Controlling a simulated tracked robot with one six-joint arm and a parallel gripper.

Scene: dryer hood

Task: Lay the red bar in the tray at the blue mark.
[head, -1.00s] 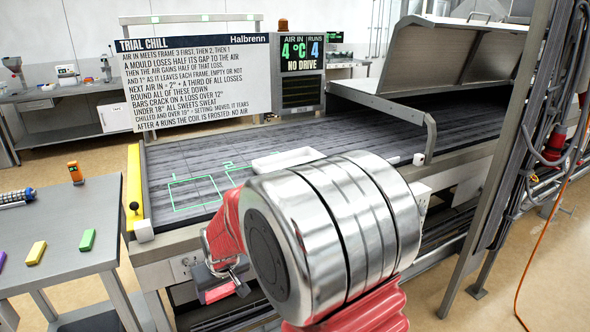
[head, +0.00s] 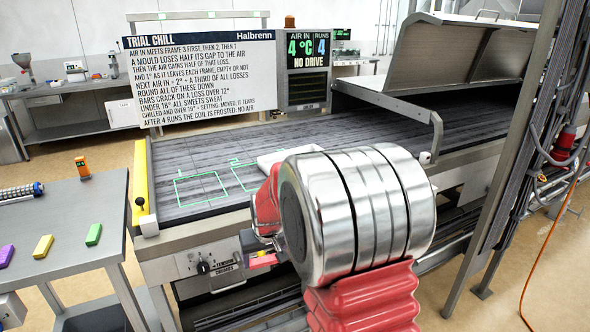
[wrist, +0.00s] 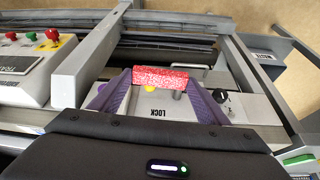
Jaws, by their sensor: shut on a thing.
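My gripper (wrist: 160,84) is shut on the red bar (wrist: 160,76), which spans crosswise between the fingertips in the wrist view. In the head view the bar's pink-red end (head: 263,261) shows low, in front of the conveyor's front panel, partly hidden by my wrist. A white tray (head: 272,158) lies on the dark belt, just beyond my arm; my wrist hides much of it. I see no blue mark in either view. The bar is apart from the tray, lower and nearer to me.
Green-outlined frames mark the belt (head: 200,165). Its front panel carries a knob (head: 203,268). A hood (head: 465,65) covers the belt's right part. A side table (head: 60,225) at left holds purple, yellow and green bars. A steel post (head: 515,150) stands at right.

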